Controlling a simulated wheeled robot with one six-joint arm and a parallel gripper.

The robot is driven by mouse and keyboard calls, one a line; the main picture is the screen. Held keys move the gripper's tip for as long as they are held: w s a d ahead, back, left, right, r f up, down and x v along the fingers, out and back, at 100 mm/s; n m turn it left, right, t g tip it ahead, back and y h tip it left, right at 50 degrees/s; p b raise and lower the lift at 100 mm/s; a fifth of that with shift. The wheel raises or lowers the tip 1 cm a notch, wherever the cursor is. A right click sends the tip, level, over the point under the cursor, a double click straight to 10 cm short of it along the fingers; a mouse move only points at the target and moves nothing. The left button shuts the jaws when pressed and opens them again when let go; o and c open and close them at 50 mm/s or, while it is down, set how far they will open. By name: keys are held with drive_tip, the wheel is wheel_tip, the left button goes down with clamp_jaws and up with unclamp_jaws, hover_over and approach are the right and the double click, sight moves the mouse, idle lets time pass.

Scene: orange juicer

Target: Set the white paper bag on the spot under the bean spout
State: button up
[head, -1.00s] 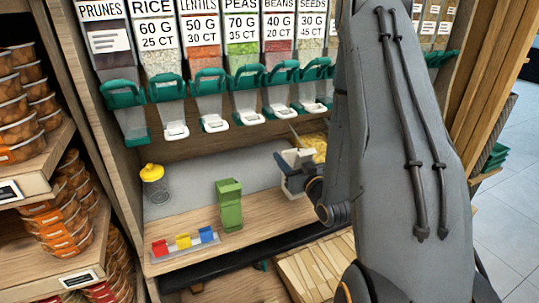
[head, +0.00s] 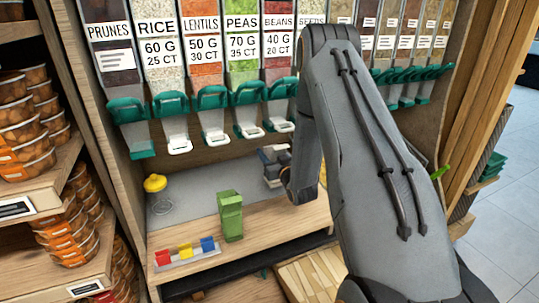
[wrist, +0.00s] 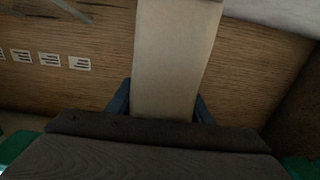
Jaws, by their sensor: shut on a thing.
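My gripper (wrist: 162,108) is shut on a tall, pale, flat-sided thing, the white paper bag (wrist: 175,55), which stands up between the two dark fingers in the wrist view. In the head view, my gripper (head: 276,166) is low over the back of the counter, partly hidden by my own arm; the bag can hardly be made out there. The bean spout (head: 279,92), green with a white lip, hangs under the red-and-pale beans bin (head: 279,22). My gripper is below that spout, near the grey back strip. The spot itself is not clearly visible.
A green bag (head: 230,215) stands on the wooden counter (head: 285,222) left of my gripper. A tray (head: 187,255) with red, yellow and blue clips lies at the front left. Other spouts (head: 212,112) hang in a row above.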

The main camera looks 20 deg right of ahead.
drive_tip(key=shift+f, duration=0.8)
drive_tip(key=o, duration=1.4)
drive_tip(key=shift+s, duration=0.15)
drive_tip(key=s+b, duration=0.1)
drive_tip(key=s, duration=1)
drive_tip(key=shift+s, duration=0.4)
